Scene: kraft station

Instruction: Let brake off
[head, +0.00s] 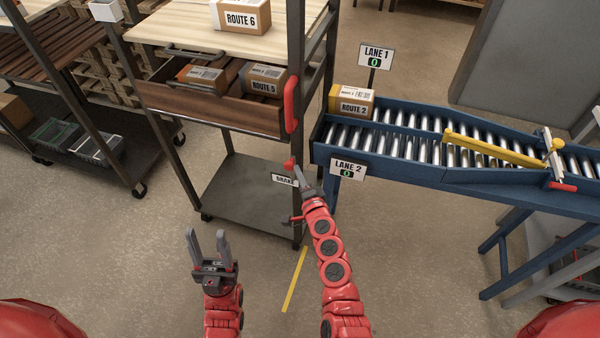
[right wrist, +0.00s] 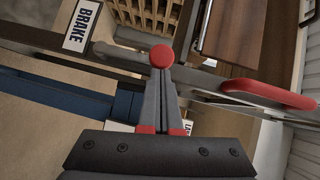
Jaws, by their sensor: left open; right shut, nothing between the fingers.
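The brake lever's red ball knob (head: 289,162) shows at the front right post of the cart, just above the white BRAKE label (head: 284,180). My right gripper (head: 298,175) is shut and empty, its tips just beside the knob. In the right wrist view the knob (right wrist: 162,56) lies right at the tips of my closed fingers (right wrist: 160,75); I cannot tell whether they touch it. The BRAKE label (right wrist: 83,25) is at upper left there. My left gripper (head: 208,242) is open and empty, low in front of the cart.
The cart's lower shelf (head: 250,195) is bare. Its drawer (head: 215,105) holds boxes, and a red handle (head: 291,104) is on the post above the brake. A blue roller conveyor (head: 390,150) with a Route 2 box (head: 355,104) stands close on the right.

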